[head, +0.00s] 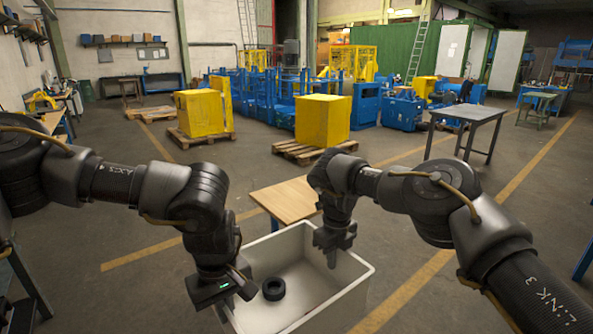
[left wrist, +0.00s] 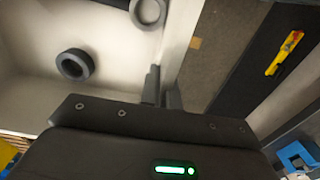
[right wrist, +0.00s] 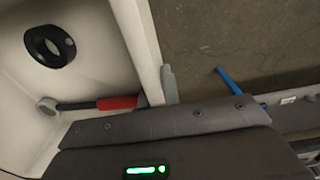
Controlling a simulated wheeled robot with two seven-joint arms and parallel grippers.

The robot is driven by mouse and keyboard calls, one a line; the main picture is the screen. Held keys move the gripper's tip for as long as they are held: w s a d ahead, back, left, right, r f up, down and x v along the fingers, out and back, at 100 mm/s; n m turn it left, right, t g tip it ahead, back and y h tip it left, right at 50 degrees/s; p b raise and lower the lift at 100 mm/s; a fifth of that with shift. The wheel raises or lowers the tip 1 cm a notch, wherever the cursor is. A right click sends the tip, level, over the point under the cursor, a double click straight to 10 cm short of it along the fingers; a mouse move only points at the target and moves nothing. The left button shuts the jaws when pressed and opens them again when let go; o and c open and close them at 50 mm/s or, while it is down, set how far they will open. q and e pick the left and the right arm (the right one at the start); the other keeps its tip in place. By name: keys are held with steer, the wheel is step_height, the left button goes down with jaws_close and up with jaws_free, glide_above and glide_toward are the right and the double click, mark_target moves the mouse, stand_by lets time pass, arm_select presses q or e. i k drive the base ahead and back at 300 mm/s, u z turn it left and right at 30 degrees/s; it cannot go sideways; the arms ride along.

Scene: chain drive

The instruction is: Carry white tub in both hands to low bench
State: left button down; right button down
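The white tub (head: 354,276) is low in the centre of the head view, just in front of a wood-topped low bench (head: 286,200). My left gripper (head: 238,290) is at the tub's left wall; in the left wrist view its fingers (left wrist: 163,88) sit close on either side of that wall. My right gripper (head: 334,252) is at the right wall; one finger presses along its outside in the right wrist view (right wrist: 160,92), the inner one mostly hidden. Both look shut on the wall. I cannot tell what supports the tub's underside.
In the tub lie a black ring (head: 273,289) and a red-handled tool (right wrist: 115,103); a grey ring (left wrist: 148,12) shows in the left wrist view. A grey table (head: 468,113) stands back right. Yellow boxes on pallets (head: 322,120) stand further back. Floor between is clear.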

mark_target(304, 193)
steer(key=z, duration=0.2)
steer(key=i, duration=3.9)
steer(key=u, duration=0.2)
